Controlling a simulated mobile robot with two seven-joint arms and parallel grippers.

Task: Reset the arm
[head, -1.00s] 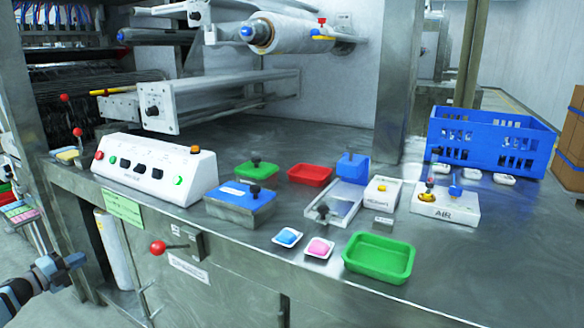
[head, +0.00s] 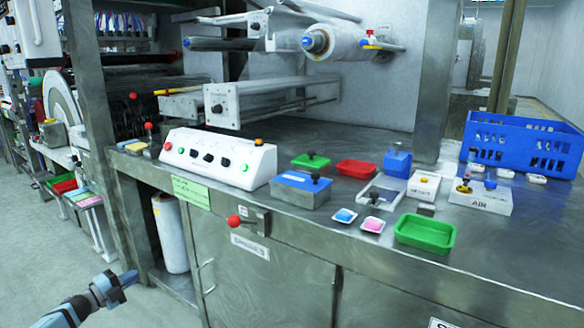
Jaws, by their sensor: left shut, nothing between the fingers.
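My left gripper (head: 119,284) is at the lower left of the head view, over the open floor in front of the machine. It is shut and empty, its fingers pointing right, and it touches nothing. It is apart from the steel cabinet (head: 270,285) and from the red-knobbed lever (head: 235,221) on the cabinet's front. My right gripper is not in view.
The steel counter (head: 330,222) holds a white button panel (head: 218,160), a blue-topped box (head: 301,188), a green tray (head: 425,232), a red tray (head: 357,168) and a blue crate (head: 515,145). Grey floor (head: 55,240) is free at left.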

